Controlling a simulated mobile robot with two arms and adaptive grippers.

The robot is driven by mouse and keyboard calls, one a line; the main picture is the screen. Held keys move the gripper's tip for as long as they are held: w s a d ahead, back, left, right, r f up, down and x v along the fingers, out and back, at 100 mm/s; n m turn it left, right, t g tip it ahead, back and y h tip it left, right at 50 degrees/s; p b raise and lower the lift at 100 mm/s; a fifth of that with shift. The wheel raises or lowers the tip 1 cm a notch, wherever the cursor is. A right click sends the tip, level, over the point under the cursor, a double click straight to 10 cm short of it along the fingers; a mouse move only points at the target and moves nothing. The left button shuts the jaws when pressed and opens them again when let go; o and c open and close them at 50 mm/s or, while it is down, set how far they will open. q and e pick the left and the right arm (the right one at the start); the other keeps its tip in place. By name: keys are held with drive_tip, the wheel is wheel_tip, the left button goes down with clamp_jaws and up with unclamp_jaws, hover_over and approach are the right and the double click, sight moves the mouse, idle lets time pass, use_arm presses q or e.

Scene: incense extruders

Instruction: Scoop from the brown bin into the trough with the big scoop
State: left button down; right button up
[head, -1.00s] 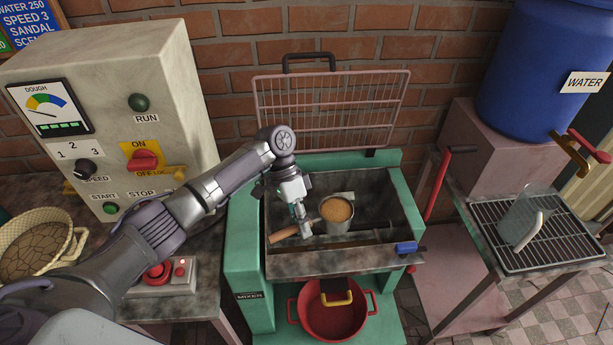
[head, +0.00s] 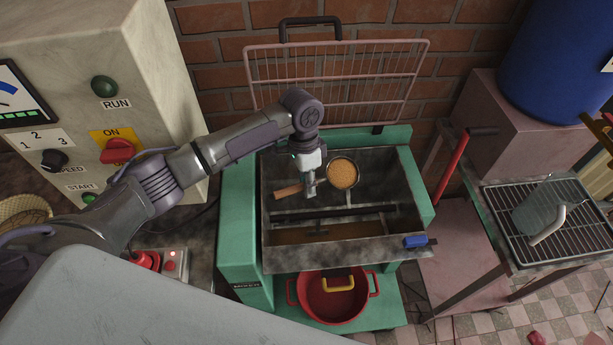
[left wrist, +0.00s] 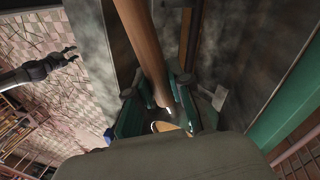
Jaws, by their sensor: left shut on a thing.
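My left gripper (head: 312,190) is shut on the wooden handle of the big scoop (head: 287,191). The handle also shows between the fingers in the left wrist view (left wrist: 146,45). The scoop's round metal cup is full of orange-brown powder (head: 343,173) and looks upright, over the back part of the trough (head: 392,180). The trough is a grey metal box in a green frame, with a dark bar across it and some brown material at its bottom. My right gripper (left wrist: 70,55) shows small in the left wrist view, empty with its fingers apart. I cannot make out the brown bin.
A raised wire guard (head: 335,75) stands behind the trough. A red pot (head: 335,302) sits below it. A control box (head: 150,60) stands at left. At right are a red lever (head: 452,168), a wire rack with a clear jug (head: 540,205), and a blue barrel (head: 550,55).

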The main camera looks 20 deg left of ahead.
use_arm(q)
drive_tip(key=shift+f+t+y+b, duration=0.4)
drive_tip(key=shift+f, duration=0.4)
drive_tip(key=t+y+p, duration=0.1)
drive_tip(key=p, duration=0.1)
drive_tip(key=r+t+y+p, duration=0.1)
drive_tip(key=p, duration=0.1)
drive_tip(key=shift+s+d+p, duration=0.1)
drive_tip(key=shift+d+p, duration=0.1)
drive_tip(key=shift+p, duration=0.2)
drive_tip(key=shift+s+d+f+t+y+p, duration=0.1)
drive_tip(key=shift+t+y+p, duration=0.25)
drive_tip(key=shift+t+y, duration=0.15)
drive_tip(key=shift+s+d+f+t+y+p, duration=0.1)
drive_tip(key=shift+t+y+p, duration=0.2)
drive_tip(key=shift+t+y, duration=0.15)
drive_tip(key=shift+f+m+t+y, duration=0.3)
drive_tip(key=shift+t+y, duration=0.55)
drive_tip(key=t+y, duration=0.2)
drive_tip(key=t, duration=0.1)
drive_tip(key=shift+f+y, duration=0.1)
drive_tip(key=shift+y, duration=0.3)
use_arm(e)
drive_tip(key=r, duration=0.1)
drive_tip(key=w+r, duration=0.2)
drive_tip(key=r, duration=0.1)
drive_tip(key=shift+d, duration=0.15)
